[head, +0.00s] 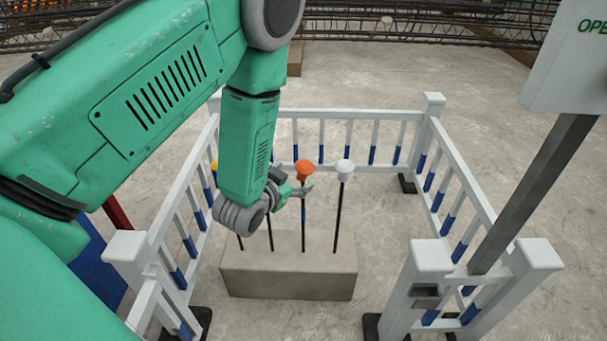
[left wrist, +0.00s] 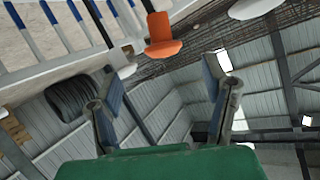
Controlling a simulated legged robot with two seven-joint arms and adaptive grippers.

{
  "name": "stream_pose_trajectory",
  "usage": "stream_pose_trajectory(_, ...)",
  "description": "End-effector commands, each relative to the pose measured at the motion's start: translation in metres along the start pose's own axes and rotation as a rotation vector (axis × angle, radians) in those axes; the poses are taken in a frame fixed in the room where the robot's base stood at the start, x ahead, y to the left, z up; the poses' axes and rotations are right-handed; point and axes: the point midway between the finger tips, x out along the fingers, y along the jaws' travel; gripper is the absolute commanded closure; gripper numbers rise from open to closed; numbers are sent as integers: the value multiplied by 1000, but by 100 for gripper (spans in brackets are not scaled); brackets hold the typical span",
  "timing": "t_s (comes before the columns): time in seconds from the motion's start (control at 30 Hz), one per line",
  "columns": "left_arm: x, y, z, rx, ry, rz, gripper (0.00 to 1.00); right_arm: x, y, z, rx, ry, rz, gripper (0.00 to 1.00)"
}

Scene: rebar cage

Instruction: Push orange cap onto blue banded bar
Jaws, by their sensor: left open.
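The orange cap (head: 304,168) sits at the top of a thin dark upright bar (head: 303,232) in the head view. This bar shows a bluish band below the gripper; how far down the cap sits on it I cannot tell. My left gripper (head: 299,189) is open, just below and left of the cap, by the bar's upper part. In the left wrist view the orange cap (left wrist: 160,35) is beyond the spread fingers of my left gripper (left wrist: 155,85), with nothing between them. My right gripper is in neither view.
A concrete block (head: 288,273) holds several upright bars. White railings (head: 365,113) with blue-banded balusters surround the block. A sign post (head: 535,195) stands at right.

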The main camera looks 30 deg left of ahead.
Motion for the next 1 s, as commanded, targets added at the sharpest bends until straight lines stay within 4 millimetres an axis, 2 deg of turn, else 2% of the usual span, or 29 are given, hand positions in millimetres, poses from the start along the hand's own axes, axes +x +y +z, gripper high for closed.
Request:
stream_pose_trajectory(0.03,12,0,2,0,3,-1,32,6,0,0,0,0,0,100)
stream_pose_trajectory(0.2,46,0,4,-1,1,-1,32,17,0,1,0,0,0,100)
stream_pose_trajectory(0.4,75,0,3,0,-1,-1,32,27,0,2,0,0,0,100)
stream_pose_trajectory(0.6,88,0,1,0,-2,-1,32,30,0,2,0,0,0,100)
stream_pose_trajectory(0.9,90,0,1,-1,-3,-1,32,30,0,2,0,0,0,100)
stream_pose_trajectory(0.97,90,0,1,-1,-3,0,53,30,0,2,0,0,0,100)
stream_pose_trajectory(1.0,90,0,2,-1,-3,0,67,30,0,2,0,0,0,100)
